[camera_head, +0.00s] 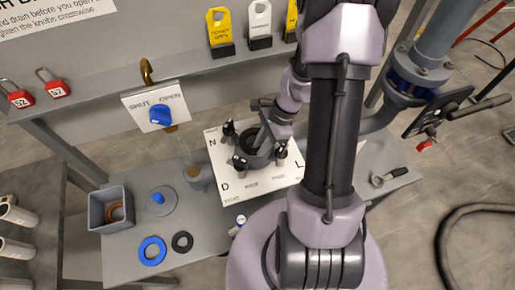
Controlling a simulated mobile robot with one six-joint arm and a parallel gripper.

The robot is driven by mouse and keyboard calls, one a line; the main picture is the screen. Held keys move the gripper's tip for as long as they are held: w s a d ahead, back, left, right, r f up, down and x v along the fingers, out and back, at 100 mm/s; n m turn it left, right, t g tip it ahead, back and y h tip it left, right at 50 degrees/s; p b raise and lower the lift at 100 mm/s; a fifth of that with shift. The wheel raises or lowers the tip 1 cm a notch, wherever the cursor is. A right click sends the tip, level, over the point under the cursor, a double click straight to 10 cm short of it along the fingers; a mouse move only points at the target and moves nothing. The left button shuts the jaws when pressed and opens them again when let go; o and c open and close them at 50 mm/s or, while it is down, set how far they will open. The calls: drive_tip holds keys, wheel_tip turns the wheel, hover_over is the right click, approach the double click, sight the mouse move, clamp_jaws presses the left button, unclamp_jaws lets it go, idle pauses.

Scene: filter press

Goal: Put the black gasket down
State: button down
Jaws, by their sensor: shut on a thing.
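My gripper (267,136) is above the white board (229,187), pointing down at the dark round housing in its middle. It is shut on a dark ring-shaped piece, the black gasket (252,144), partly hidden by the fingers. I cannot tell whether the gasket touches the housing below. Upright black knobs (229,129) stand around the housing. A smaller black ring (182,241) lies flat on the grey bench, beside a larger blue ring (152,250).
A grey bin (108,209) with a brown ring inside stands at the bench's left end. A grey disc with a blue knob (158,199) lies beside it. A blue valve handle (160,115) is behind. A tool with a dark handle (388,177) lies at right.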

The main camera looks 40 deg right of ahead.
drive_tip(key=shift+f+b, duration=0.4)
drive_tip(key=shift+f, duration=1.55)
drive_tip(key=shift+f, duration=0.15)
drive_tip(key=c, duration=1.6)
unclamp_jaws()
